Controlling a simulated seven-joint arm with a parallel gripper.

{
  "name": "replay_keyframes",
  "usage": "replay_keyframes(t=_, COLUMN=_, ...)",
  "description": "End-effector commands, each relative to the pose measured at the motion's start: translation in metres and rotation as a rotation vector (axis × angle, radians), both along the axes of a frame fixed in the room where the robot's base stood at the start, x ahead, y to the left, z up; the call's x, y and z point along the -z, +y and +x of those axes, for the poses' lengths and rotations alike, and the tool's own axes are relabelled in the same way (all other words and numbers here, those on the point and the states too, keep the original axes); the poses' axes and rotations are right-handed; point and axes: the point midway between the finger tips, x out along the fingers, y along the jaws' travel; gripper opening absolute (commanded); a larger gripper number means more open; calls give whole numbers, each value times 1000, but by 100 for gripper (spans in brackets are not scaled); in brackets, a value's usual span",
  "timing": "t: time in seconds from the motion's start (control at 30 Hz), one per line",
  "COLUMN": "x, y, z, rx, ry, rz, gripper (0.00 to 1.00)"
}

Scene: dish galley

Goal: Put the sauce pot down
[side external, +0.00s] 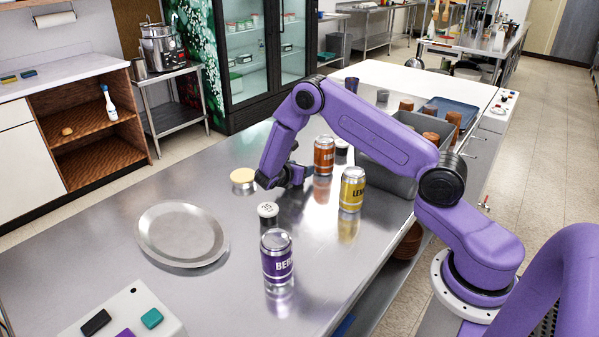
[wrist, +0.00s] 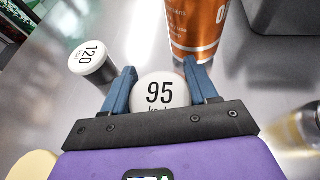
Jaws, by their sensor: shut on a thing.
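My gripper (side external: 300,176) is low over the steel counter, just left of the orange can. In the wrist view its two blue fingers (wrist: 160,74) are shut on a small sauce pot (wrist: 160,92) with a white lid marked 95. The fingers and the arm hide most of this pot in the side view. I cannot tell whether its base touches the counter. A second pot (wrist: 92,62), dark with a white lid marked 120, stands apart to the upper left in the wrist view.
An orange can (side external: 324,156), a yellow can (side external: 352,190) and a purple can (side external: 277,262) stand nearby. A cream-lidded pot (side external: 243,179), a white-lidded pot (side external: 268,211) and a round metal plate (side external: 182,234) are on the counter. The left part is mostly clear.

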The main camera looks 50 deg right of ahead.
Motion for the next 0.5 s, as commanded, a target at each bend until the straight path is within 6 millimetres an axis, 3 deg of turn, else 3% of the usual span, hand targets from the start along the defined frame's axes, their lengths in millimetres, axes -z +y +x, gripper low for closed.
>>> replay_keyframes(t=0.17, x=-23, y=0, z=0, rx=2, ry=-4, rz=0, gripper=22)
replay_keyframes(t=0.5, x=-75, y=14, z=-42, rx=-2, ry=-3, rz=1, gripper=22)
